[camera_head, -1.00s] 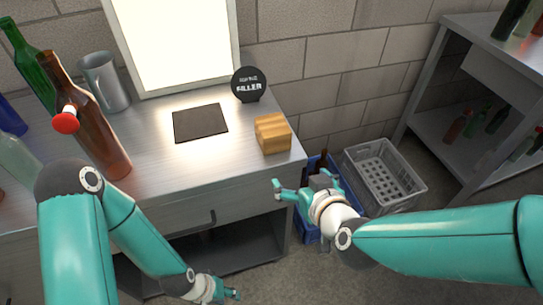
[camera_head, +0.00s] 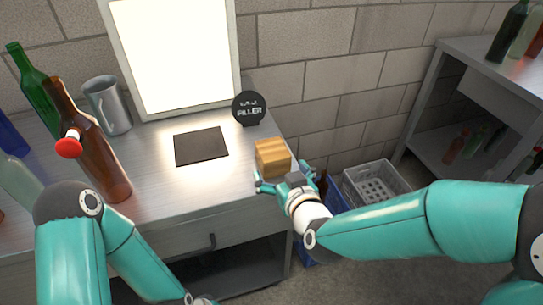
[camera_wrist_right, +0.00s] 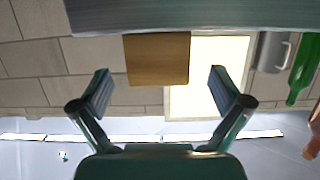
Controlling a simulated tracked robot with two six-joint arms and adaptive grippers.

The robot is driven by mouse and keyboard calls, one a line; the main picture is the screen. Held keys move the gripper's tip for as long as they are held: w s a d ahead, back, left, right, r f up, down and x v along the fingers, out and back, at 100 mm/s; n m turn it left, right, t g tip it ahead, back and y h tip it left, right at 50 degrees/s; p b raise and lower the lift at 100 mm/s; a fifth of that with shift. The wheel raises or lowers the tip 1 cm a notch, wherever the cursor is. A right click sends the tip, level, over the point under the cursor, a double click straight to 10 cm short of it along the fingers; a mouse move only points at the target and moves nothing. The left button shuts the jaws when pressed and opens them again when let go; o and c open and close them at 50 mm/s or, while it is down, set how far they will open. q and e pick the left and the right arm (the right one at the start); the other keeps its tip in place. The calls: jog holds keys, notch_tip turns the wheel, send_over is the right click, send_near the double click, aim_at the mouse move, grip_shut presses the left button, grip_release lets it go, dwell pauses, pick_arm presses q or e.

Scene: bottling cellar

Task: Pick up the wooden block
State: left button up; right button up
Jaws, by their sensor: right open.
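The wooden block (camera_head: 271,158) stands on the metal counter near its right end. My right gripper (camera_head: 283,177) is at the counter's right edge, close in front of the block, with its fingers spread. In the right wrist view the block (camera_wrist_right: 158,60) shows ahead, between and beyond the two open fingertips (camera_wrist_right: 160,88), with nothing held. It is hard to tell how much gap is left between the fingers and the block.
On the counter (camera_head: 170,185) stand a round black sign (camera_head: 249,108), a dark mat (camera_head: 201,146), a metal jug (camera_head: 107,105), a brown bottle (camera_head: 92,150) and a green bottle (camera_head: 36,86). A grey crate (camera_head: 350,190) is on the floor to the right.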

jog(key=shift+x, duration=3.4)
jog(key=shift+d+f, duration=0.1)
jog(key=shift+d, duration=0.05)
jog(key=shift+c, duration=0.2)
jog(key=shift+s, duration=0.1)
jog(key=c, duration=1.3)
